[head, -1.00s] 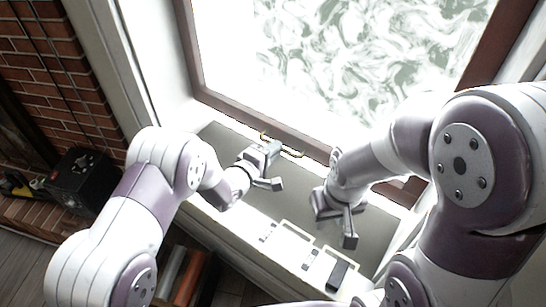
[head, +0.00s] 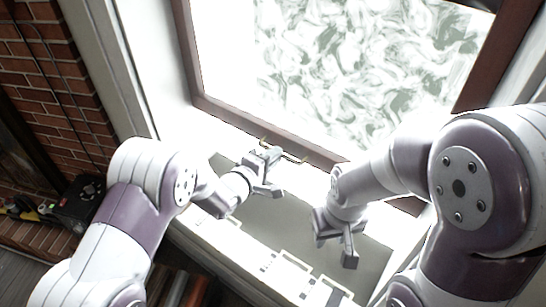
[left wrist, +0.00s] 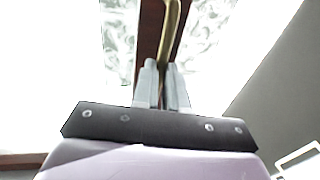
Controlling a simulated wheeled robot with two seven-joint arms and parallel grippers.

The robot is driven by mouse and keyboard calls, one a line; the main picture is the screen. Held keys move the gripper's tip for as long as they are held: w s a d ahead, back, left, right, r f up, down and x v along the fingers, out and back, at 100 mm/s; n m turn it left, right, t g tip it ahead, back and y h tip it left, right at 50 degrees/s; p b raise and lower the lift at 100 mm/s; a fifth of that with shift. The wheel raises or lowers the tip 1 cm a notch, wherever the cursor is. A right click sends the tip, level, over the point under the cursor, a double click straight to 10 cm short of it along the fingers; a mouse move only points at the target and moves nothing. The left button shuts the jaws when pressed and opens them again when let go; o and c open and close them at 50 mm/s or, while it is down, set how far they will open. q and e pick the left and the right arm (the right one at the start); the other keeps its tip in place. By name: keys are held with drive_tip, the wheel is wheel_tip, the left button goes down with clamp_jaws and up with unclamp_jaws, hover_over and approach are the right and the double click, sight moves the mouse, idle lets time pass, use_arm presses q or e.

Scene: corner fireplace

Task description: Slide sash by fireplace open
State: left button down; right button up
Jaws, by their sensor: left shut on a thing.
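The sash is a brown-framed window with a green-and-white swirled pane (head: 375,65). Its bottom rail (head: 228,115) stands above the sill, with a bright strip between them. A brass handle (head: 292,157) is fixed on the rail. My left gripper (head: 266,152) is shut on the handle; in the left wrist view the brass bar (left wrist: 170,40) runs between the close-set fingers (left wrist: 162,85). My right gripper (head: 337,238) is open and empty, apart from the sash, over the sill area at lower right. My right arm hides the rail's right part.
The grey sill (head: 275,222) lies below the rail. Pale fittings (head: 295,270) line its front edge. A brick wall (head: 45,85) and a black box (head: 82,203) are at left, beyond the white window casing (head: 112,65). My right arm fills the right side.

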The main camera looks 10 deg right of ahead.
use_arm(q)
drive_tip(key=c, duration=1.2)
unclamp_jaws()
drive_tip(key=shift+r, duration=0.15)
drive_tip(key=shift+o, duration=0.2)
drive_tip(key=b+v, duration=0.1)
drive_tip(key=v, duration=1.1)
drive_tip(key=shift+s+a, duration=0.2)
drive_tip(key=shift+s, duration=0.05)
